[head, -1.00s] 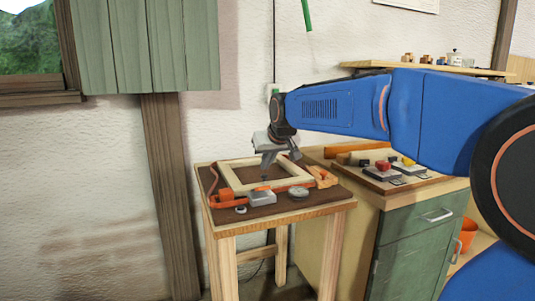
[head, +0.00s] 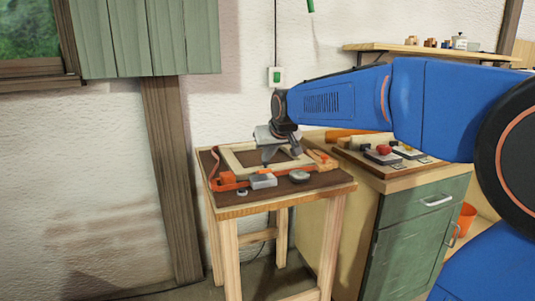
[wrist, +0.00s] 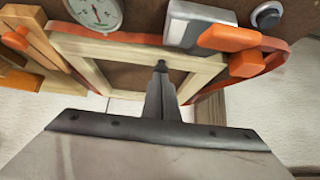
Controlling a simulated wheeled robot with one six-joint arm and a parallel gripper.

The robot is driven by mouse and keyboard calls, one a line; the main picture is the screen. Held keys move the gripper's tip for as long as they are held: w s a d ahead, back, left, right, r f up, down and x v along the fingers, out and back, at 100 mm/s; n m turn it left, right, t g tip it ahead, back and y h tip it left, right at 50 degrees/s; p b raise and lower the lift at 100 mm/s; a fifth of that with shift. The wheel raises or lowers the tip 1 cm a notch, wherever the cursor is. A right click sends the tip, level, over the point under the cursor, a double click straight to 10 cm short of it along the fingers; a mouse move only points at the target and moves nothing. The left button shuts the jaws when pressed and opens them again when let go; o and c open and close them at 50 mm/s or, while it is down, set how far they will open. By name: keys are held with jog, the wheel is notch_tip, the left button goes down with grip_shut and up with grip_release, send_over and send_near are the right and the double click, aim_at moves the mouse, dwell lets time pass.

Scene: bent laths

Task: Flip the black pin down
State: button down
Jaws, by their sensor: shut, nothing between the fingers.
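In the wrist view my shut fingers (wrist: 160,66) stand in front of the wooden frame, apart from the grey box (wrist: 190,28). A round grey fitting with a dark knob (wrist: 267,15) sits beside the box. It also shows small at the near edge in the head view (head: 242,192). This knob may be the black pin; I cannot make out a separate pin or its tilt.
A pale wooden frame (head: 236,161) lies on the brown board. Orange pieces (wrist: 230,38) are close to the grey box. A round dial gauge (wrist: 97,11) lies beside it.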

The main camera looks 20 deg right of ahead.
jog(key=shift+s+f, duration=0.15)
jog(key=shift+f, duration=0.7)
jog(key=s+r, duration=0.6)
jog(key=r, duration=0.7)
jog(key=shift+s+d, duration=0.1)
